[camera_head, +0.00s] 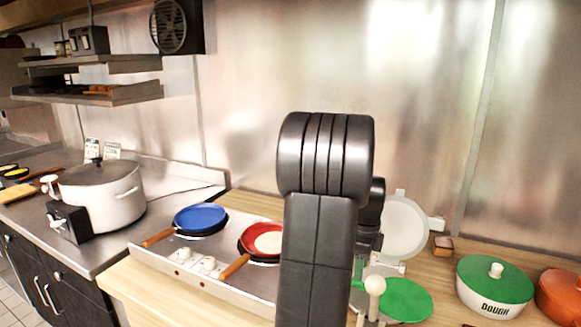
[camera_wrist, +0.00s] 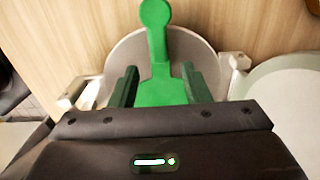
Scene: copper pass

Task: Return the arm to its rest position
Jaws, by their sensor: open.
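My arm stands upright in the middle of the head view and hides part of the counter; its gripper is hidden there. In the wrist view my gripper (camera_wrist: 160,78) is open, its two dark green fingers apart. A bright green flat piece with a narrow neck and round end (camera_wrist: 155,14) shows between and beyond the fingers. A grey round plate (camera_wrist: 207,68) with white side brackets lies behind it. I cannot tell whether the fingers touch the green piece.
A raised white round plate (camera_head: 404,230) and a green disc (camera_head: 406,299) stand right of my arm. Further right are a green-lidded dough pot (camera_head: 494,290) and an orange pot (camera_head: 562,296). Left are a red pan (camera_head: 249,244), a blue pan (camera_head: 200,217) and a large cooker (camera_head: 101,203).

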